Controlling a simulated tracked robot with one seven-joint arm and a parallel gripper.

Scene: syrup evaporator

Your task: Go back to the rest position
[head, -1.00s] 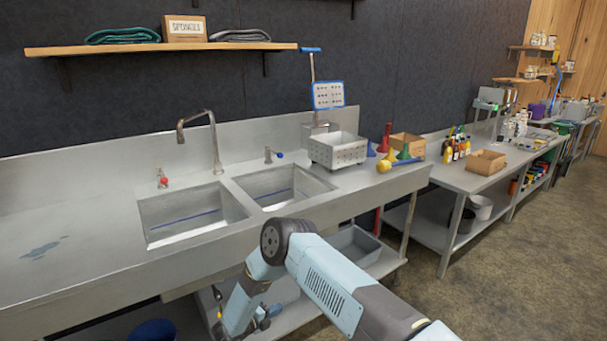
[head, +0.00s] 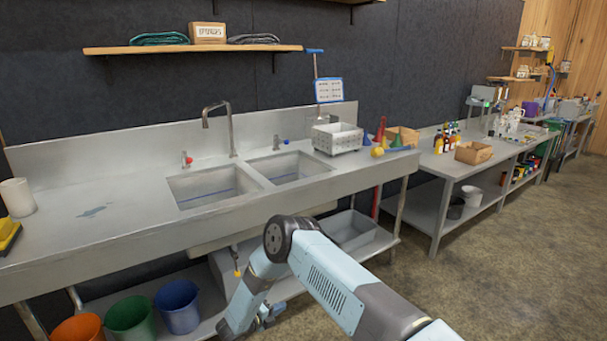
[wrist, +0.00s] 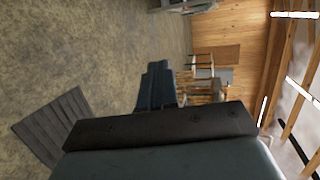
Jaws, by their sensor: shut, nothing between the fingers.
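In the wrist view my gripper (wrist: 157,68) shows as dark fingers held together, reaching out from a dark bar across the bottom of the picture. Nothing is between them, and beyond them are bare floor and a wooden wall. In the head view my arm is folded in front of the sink counter (head: 120,245), its elbow high and its forearm hanging down. The arm's far end is at the bottom edge, near the counter's lower shelf, and the fingers are not clear there.
Orange (head: 80,328), green (head: 130,318) and blue (head: 178,305) buckets stand at lower left. A sink basin (head: 213,186) and a perforated white bin (head: 337,138) are on the counter. A steel table (head: 445,165) stands right. Floor (head: 500,270) at right is clear.

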